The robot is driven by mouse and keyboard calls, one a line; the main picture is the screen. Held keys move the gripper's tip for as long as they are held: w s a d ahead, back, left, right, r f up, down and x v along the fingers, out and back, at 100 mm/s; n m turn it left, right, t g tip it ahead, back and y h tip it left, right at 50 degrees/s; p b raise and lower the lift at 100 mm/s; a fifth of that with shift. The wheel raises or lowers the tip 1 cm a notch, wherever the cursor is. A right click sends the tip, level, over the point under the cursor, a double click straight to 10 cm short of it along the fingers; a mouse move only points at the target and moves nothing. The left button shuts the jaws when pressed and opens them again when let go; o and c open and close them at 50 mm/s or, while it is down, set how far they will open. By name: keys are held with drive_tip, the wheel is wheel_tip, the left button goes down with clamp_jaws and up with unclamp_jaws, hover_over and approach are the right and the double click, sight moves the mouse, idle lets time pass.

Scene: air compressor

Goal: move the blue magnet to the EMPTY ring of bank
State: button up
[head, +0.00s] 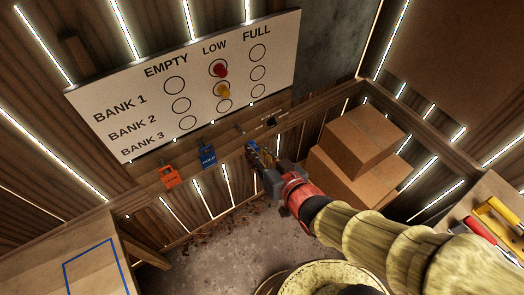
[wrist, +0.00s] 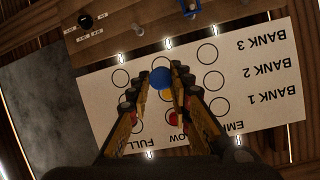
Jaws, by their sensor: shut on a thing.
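The blue magnet (wrist: 161,78) is between the fingertips of my gripper (wrist: 158,82), which is shut on it. In the head view my gripper (head: 257,155) is below the white board (head: 140,110), with a bit of blue at its tip. The board has EMPTY, LOW and FULL columns and rows for BANK 1, 2 and 3. The EMPTY rings of bank 1 (head: 174,85), bank 2 (head: 181,105) and bank 3 (head: 187,122) are bare. A red magnet (head: 220,69) is on bank 1 LOW, a yellow magnet (head: 223,90) on bank 2 LOW. The wrist view shows the board upside down.
An orange tag (head: 169,177) and a blue tag (head: 208,157) hang from the wooden rail below the board. Cardboard boxes (head: 361,137) are stacked at right. A bench (head: 60,262) with a blue outline is at lower left; tools (head: 490,230) lie at right.

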drive_tip(key=s+a+f+b, duration=0.1)
drive_tip(key=s+a+f, duration=0.2)
drive_tip(key=s+a, duration=0.3)
drive_tip(key=shift+s+a, duration=0.2)
drive_tip(key=shift+a, duration=1.45)
drive_tip(key=shift+w+b, duration=0.1)
drive_tip(key=shift+b, duration=0.2)
drive_tip(key=w+a+b, duration=0.5)
drive_tip(key=w+a, duration=0.5)
drive_tip(key=w, duration=0.5)
drive_tip(key=shift+w+a, duration=0.15)
drive_tip(key=shift+a, duration=0.1)
idle(1.9)
drive_tip(key=shift+y+b, duration=0.3)
drive_tip(key=shift+b, duration=1.3)
